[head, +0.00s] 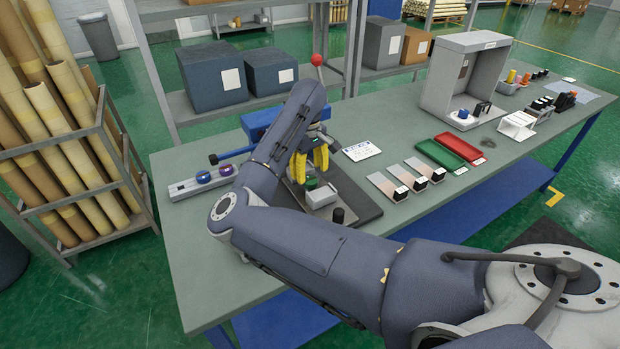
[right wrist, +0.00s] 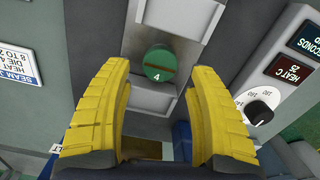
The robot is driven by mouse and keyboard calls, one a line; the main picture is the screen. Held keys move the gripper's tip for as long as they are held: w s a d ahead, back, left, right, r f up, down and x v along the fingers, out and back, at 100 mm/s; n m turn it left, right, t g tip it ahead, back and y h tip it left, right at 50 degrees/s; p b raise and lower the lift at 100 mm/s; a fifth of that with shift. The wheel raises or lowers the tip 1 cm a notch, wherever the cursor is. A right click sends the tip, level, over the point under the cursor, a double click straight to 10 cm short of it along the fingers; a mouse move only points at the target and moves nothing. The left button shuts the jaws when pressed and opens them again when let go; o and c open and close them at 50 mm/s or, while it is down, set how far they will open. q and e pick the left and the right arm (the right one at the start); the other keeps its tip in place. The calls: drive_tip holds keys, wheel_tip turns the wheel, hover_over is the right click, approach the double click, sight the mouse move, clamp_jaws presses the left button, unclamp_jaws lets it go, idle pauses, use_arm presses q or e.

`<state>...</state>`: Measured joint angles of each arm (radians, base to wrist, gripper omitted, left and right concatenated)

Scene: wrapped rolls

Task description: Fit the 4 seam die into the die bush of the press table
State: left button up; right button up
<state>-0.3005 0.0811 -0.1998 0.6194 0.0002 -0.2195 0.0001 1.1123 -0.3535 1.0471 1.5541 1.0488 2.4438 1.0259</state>
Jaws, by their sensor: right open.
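The green die marked 4 (right wrist: 158,64) sits on a grey metal block between two pale blocks in the right wrist view. It also shows in the head view (head: 311,184), low under the fingers, on the press table (head: 357,197). I cannot tell how deep it sits; the die bush is not clearly visible around it. My right gripper (right wrist: 157,80) is open, its yellow fingers either side of the die with gaps on both sides. In the head view the right gripper (head: 310,163) points down over the die. My left gripper is not in view.
A rail with round dies (head: 203,178) lies left of the press. A blue press body (head: 258,122) and red-knobbed lever (head: 317,60) stand behind. A white card (head: 361,151), sample strips (head: 400,180), and red and green trays (head: 457,147) lie to the right.

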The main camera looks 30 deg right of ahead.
wheel_tip(320, 180, up, 9)
drive_tip(key=shift+w+f, duration=0.15)
drive_tip(key=shift+w, duration=0.05)
idle(0.4)
